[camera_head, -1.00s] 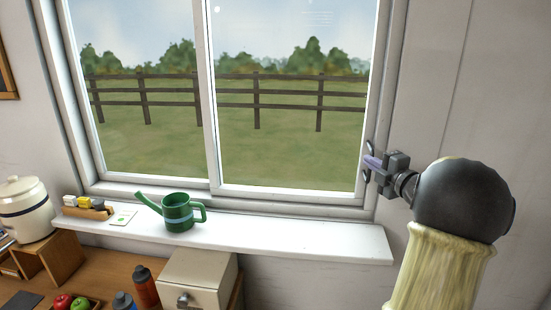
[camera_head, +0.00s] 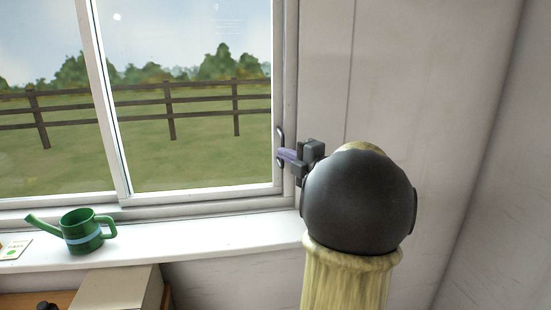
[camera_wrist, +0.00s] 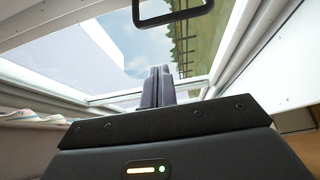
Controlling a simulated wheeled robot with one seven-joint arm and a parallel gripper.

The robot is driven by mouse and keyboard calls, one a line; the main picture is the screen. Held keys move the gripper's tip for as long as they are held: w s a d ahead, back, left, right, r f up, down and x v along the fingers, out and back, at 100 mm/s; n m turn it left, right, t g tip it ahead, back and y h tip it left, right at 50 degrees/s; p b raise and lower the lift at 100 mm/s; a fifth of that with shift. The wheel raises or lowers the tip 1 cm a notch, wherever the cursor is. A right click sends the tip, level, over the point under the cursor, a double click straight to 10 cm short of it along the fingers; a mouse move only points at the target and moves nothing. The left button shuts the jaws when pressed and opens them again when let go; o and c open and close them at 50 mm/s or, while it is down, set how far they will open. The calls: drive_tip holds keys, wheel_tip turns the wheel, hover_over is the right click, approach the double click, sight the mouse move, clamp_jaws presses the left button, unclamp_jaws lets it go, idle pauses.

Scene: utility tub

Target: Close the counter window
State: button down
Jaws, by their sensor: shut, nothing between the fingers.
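The counter window (camera_head: 190,120) has two tall panes with a white upright between them. The right sash's edge lies close by the right side of the frame, and I see no clear gap there. A dark loop handle (camera_head: 281,147) sits on that edge; a dark loop also shows at the top of the wrist view (camera_wrist: 172,14). My gripper (camera_head: 284,155) is beside the handle, its fingertips overlapping it in the head view. Its fingers (camera_wrist: 156,86) are together with nothing between them. I cannot tell whether they touch the handle.
A white sill (camera_head: 190,239) runs below the window. A green watering can (camera_head: 83,236) stands on it at the left, beside a small card (camera_head: 15,248). A beige box (camera_head: 118,289) is below the sill. Bare wall (camera_head: 420,100) lies to the right.

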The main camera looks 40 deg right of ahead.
drive_tip(key=w+a+f+m+g+h, duration=0.3)
drive_tip(key=a+f+m+g+h, duration=0.15)
drive_tip(key=a+f+m, duration=0.85)
drive_tip(key=s+a+f+m+g+y, duration=0.4)
drive_tip(key=s+a+f+g, duration=0.7)
drive_tip(key=s+a+f, duration=0.5)
drive_tip(key=a+f+m, duration=0.1)
drive_tip(key=a, duration=0.3)
drive_tip(key=shift+s+f+b, duration=0.2)
drive_tip(key=shift+f+b, duration=0.15)
drive_tip(key=shift+b, duration=0.05)
drive_tip(key=shift+a, duration=0.1)
